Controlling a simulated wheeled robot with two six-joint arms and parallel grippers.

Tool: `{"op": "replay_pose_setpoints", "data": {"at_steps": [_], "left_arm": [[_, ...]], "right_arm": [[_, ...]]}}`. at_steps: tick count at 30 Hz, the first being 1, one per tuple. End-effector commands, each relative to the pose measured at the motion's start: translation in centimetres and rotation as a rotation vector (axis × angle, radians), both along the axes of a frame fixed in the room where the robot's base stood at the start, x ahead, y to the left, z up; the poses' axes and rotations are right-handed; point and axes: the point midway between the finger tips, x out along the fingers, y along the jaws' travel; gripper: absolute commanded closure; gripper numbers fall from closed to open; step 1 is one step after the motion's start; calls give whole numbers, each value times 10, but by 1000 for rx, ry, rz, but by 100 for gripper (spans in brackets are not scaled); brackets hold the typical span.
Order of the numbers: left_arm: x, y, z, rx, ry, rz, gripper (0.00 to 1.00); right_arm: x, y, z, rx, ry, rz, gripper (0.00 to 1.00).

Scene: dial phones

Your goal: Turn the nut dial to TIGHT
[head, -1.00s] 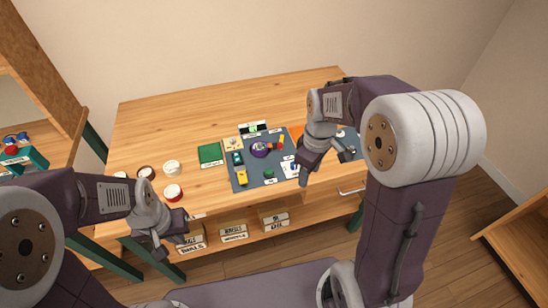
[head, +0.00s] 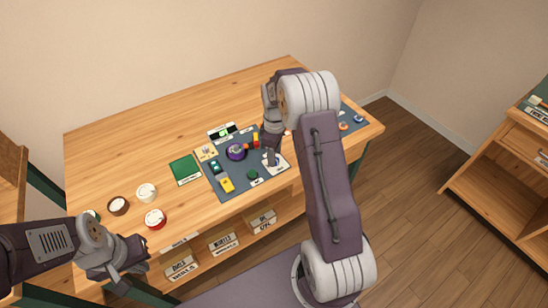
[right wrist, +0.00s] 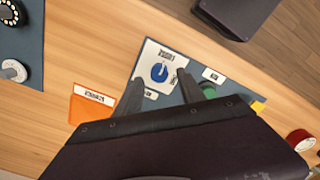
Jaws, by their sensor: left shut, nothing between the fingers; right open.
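A white card with a round blue dial (right wrist: 159,72) lies between my right gripper's fingers in the right wrist view. The card also shows at the mat's right front in the head view (head: 280,162), partly covered by my right gripper (head: 270,158). The card's lettering is too small to read, so I cannot confirm that this is the nut dial or where TIGHT is. My right gripper is open, one finger on each side of the dial; I cannot tell whether they touch it. My left gripper (head: 138,262) is shut and empty, off the table's front left.
The dark mat (head: 212,182) also holds a purple dial (head: 236,152), a green knob (head: 252,174) and a yellow piece (head: 227,184). An orange block (right wrist: 90,106) lies beside the mat. A green board (head: 185,169) and several round containers stand left.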

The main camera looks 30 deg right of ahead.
Motion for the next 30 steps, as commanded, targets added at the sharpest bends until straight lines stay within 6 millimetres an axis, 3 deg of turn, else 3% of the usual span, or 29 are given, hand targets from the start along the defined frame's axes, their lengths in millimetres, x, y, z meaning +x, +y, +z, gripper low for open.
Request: {"op": "replay_pose_setpoints", "data": {"at_steps": [4, 12, 18, 30], "left_arm": [[0, 0, -1, 0, 0, 0, 100], [0, 0, -1, 0, 0, 0, 100], [0, 0, -1, 0, 0, 0, 100], [0, 0, 6, 0, 0, 0, 100]], "right_arm": [[0, 0, -15, 0, 1, -1, 53], [0, 0, -18, 0, -1, 0, 53], [0, 0, -18, 0, -1, 0, 100], [0, 0, -16, 0, 1, -69, 100]]}}
